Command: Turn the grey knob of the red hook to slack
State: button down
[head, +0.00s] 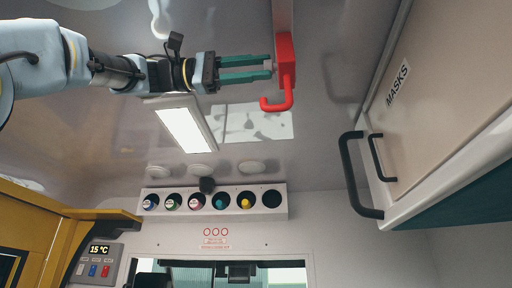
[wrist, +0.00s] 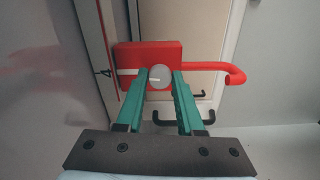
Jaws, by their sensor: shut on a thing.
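The red hook (head: 286,62) hangs from a rail on the ceiling, its curved end low and to the left in the head view. It also shows in the wrist view (wrist: 150,54), with its bent arm reaching right. The round grey knob (wrist: 159,77) sits on the face of the red block and bears a pale line that lies about level in the wrist view. My gripper (head: 270,69) has its two green fingers on either side of the knob, shut on it. In the head view the knob is small and partly hidden by the fingertips.
A cabinet labelled MASKS (head: 398,85) with black handles (head: 358,172) stands at the right. A lit ceiling panel (head: 185,129) lies below my arm in the head view. A white rack (head: 214,202) with several round holes runs along the far wall. Space below the hook looks clear.

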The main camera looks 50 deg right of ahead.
dwell(0.4)
jog(key=c, duration=0.5)
grip_release()
jog(key=shift+w, duration=0.1)
jog(key=b+v, duration=0.1)
jog(key=v, duration=0.9)
jog(key=shift+w+a, duration=0.25)
